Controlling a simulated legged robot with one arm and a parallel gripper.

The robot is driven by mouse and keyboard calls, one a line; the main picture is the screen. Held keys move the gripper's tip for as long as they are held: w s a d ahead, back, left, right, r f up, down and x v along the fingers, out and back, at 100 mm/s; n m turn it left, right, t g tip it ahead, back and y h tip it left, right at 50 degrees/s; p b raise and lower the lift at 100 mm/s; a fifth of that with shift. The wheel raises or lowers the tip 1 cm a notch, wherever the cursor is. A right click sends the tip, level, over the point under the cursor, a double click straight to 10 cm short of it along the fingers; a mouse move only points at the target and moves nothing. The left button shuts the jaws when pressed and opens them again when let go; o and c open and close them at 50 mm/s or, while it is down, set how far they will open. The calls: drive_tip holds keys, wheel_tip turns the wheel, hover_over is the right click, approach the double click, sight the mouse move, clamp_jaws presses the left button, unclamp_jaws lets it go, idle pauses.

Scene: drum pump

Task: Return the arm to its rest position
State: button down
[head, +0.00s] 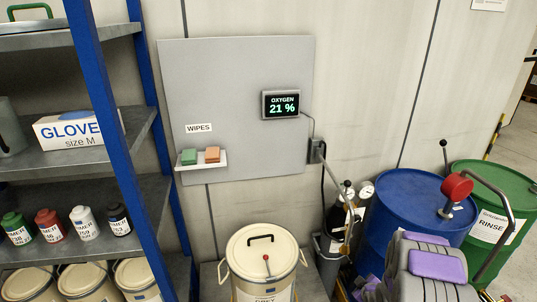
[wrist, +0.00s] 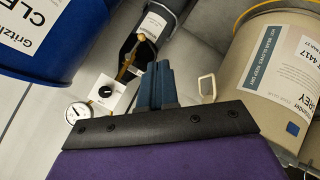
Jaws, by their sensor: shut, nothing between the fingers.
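My gripper (wrist: 158,68) shows in the wrist view as two blue-grey fingers side by side, shut with nothing between them. Its purple and black housing fills the bottom of that view. It points toward a dark cylinder with a brass valve and a gauge (wrist: 78,112), and the fingers look clear of everything. In the head view, grey and purple parts of my arm show at the lower right, in front of the blue drum (head: 415,205). The fingers cannot be made out there.
A blue-framed shelf (head: 110,130) stands at left. A cream drum (head: 262,265) stands at bottom centre. The blue drum carries a pump with a red part (head: 457,187), close behind my arm. A green drum (head: 490,225) stands to its right. A wall panel (head: 235,70) shows oxygen 21 %.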

drive_tip(key=s+a+r+m+g+h, duration=0.1)
drive_tip(key=s+a+r+m+g, duration=0.15)
drive_tip(key=s+r, duration=0.5)
drive_tip(key=s+a+r+m+g, duration=0.2)
drive_tip(key=s+a+r+g, duration=0.15)
drive_tip(key=r, duration=0.75)
drive_tip(key=s+a+r+m+g, duration=0.1)
drive_tip(key=s+a+r, duration=0.3)
drive_tip(key=s, duration=0.6)
drive_tip(key=s+a+r+m+g+y, duration=0.1)
drive_tip(key=s+a+r+m+g, duration=0.1)
drive_tip(key=s, duration=0.9)
drive_tip(key=s+a+r+m+g, duration=0.1)
drive_tip(key=s+a+r+g, duration=0.2)
drive_tip(key=s+a+r, duration=0.4)
drive_tip(key=s, duration=0.3)
drive_tip(key=shift+s+r+y, duration=0.3)
drive_tip(key=shift+s+y, duration=0.1)
